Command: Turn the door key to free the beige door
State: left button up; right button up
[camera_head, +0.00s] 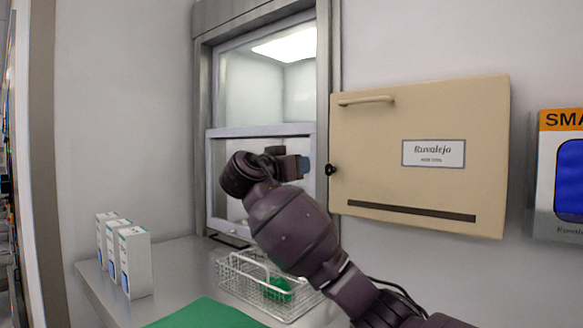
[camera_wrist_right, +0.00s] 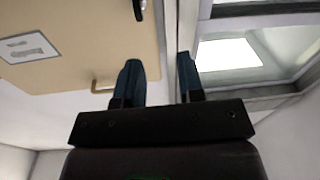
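The beige door (camera_head: 375,125) is a flat cabinet front on the wall, and it looks shut. It also shows in the right wrist view (camera_wrist_right: 75,65). The small black door key (camera_head: 331,170) sits at its left edge, and a dark piece that appears to be the key (camera_wrist_right: 139,9) shows at the top of the right wrist view. My right gripper (camera_head: 304,167) is just left of the key, apart from it, in front of the window frame. In the right wrist view its two fingers (camera_wrist_right: 160,72) are apart with nothing between them. My left gripper is not in view.
A glazed pass-through window (camera_head: 300,90) stands left of the door. Below are a wire basket (camera_head: 240,283) with a green item (camera_head: 279,290), several white boxes (camera_head: 137,262) and a green sheet (camera_head: 205,315) on a grey counter (camera_head: 180,262). A bar handle (camera_head: 366,101) projects from the door.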

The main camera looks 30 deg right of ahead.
aim_at(329, 163)
jog(key=d+p, duration=0.1)
jog(key=d, duration=0.2)
jog(key=w+d+m+g+p, duration=0.1)
jog(key=d, duration=0.2)
jog(key=w+d+m+p, duration=0.1)
jog(key=d, duration=0.3)
jog(key=shift+f, duration=0.3)
jog(key=shift+w+d, duration=0.15)
jog(key=shift+d, duration=0.4)
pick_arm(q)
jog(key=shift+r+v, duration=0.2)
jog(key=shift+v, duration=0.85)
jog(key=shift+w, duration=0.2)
pick_arm(e)
jog(key=shift+c, duration=0.4)
jog(key=c, duration=0.6)
jog(key=shift+o, duration=0.2)
